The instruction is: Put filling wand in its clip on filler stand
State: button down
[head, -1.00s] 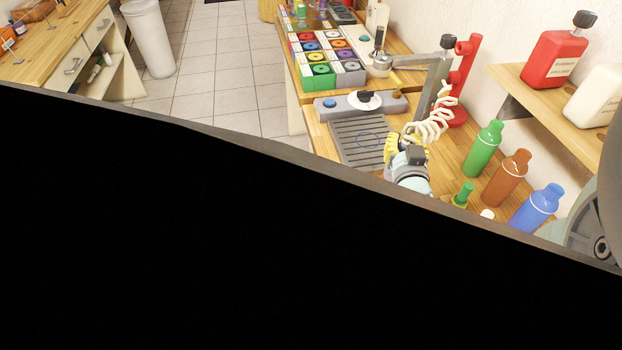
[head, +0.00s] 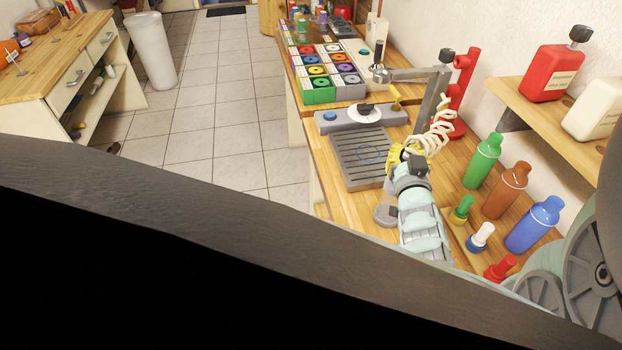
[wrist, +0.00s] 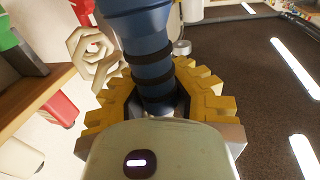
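The filler stand has a grey base with a slatted drip tray (head: 362,158), a grey post (head: 430,103) and a side arm (head: 405,74). My gripper (head: 408,160) is low beside the drip tray's right edge, under the cream coiled hose (head: 440,128). In the wrist view, my gripper's yellow toothed fingers (wrist: 160,108) are closed around the filling wand (wrist: 148,50), a dark blue body with black rings. The coiled hose also shows there (wrist: 90,55). In the head view my gripper hides the wand. I cannot make out the clip clearly.
Green (head: 482,160), brown (head: 507,190) and blue (head: 535,224) bottles stand right of my arm, with small coloured-cap bottles before them. A shelf (head: 555,120) holds jugs. Spool boxes (head: 325,72) stand beyond the tray.

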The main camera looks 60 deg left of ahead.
notch_tip(320, 180, up, 9)
dwell(0.8)
jog(key=shift+s+a+r, duration=0.1)
jog(key=shift+r, duration=0.1)
jog(key=w+a+r+p, duration=0.3)
jog(key=w+a+r, duration=0.2)
jog(key=a+r, duration=0.3)
jog(key=w+a+r+p, duration=0.4)
jog(key=a+r, duration=0.4)
jog(key=a, duration=0.3)
jog(key=shift+w+a+r, duration=0.25)
jog(key=shift+w+a, duration=0.15)
jog(key=shift+w, duration=0.5)
dwell(0.5)
